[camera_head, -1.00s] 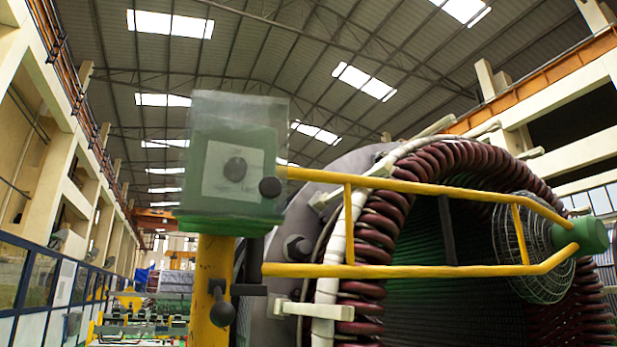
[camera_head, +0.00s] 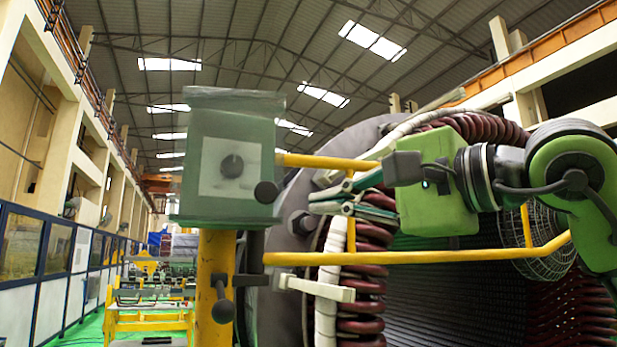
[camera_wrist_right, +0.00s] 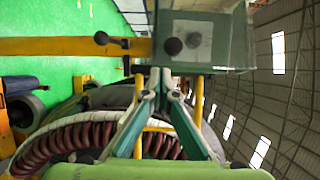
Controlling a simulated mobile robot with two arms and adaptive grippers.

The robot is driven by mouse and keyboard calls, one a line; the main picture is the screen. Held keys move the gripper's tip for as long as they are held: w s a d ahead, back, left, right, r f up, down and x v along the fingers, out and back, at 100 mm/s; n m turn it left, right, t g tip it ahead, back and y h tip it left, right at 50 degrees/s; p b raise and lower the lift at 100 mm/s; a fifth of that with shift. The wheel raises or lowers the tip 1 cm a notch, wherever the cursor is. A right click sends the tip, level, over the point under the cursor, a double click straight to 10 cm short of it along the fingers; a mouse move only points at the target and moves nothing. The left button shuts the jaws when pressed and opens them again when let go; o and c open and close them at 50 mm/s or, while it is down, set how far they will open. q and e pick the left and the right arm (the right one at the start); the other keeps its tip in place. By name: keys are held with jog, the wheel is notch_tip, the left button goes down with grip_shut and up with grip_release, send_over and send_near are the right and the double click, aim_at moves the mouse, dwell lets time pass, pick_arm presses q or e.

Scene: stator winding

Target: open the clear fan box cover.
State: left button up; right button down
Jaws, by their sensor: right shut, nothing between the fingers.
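The fan box (camera_head: 205,200) is a green box with a pale square panel and a dark round knob, on top of a yellow post. Its clear cover (camera_head: 235,98) is a see-through shell that rises a little above the box top and sits over it. In the right wrist view the fan box (camera_wrist_right: 222,25) appears turned sideways just beyond my fingertips. My right gripper (camera_head: 313,203) is to the right of the box, fingers pointing left towards it, shut and empty. A gap shows between fingertips and box in the head view. My left gripper is not in view.
Yellow rails (camera_head: 400,257) run rightwards from the post, passing close to my right gripper. A large stator with dark red coils (camera_head: 360,325) stands behind them. A wire-guarded fan (camera_head: 540,235) is at the right. A dark knob (camera_head: 266,192) sticks out at the box's right edge.

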aim_at(279, 195)
jog(key=shift+n+t+h, duration=0.3)
jog(key=shift+t, duration=0.2)
jog(key=w+a+p, duration=0.1)
jog(key=w, duration=0.1)
jog(key=w+a+r+p, duration=0.1)
jog(key=w+a+p, duration=0.1)
jog(key=w+a+r+p, duration=0.1)
jog(key=w, duration=0.1)
jog(key=shift+w+a+r+p, duration=0.2)
jog(key=shift+a+r+p, duration=0.05)
jog(key=shift+a+p, duration=0.15)
jog(key=shift+d, duration=0.1)
jog(key=shift+s, duration=0.2)
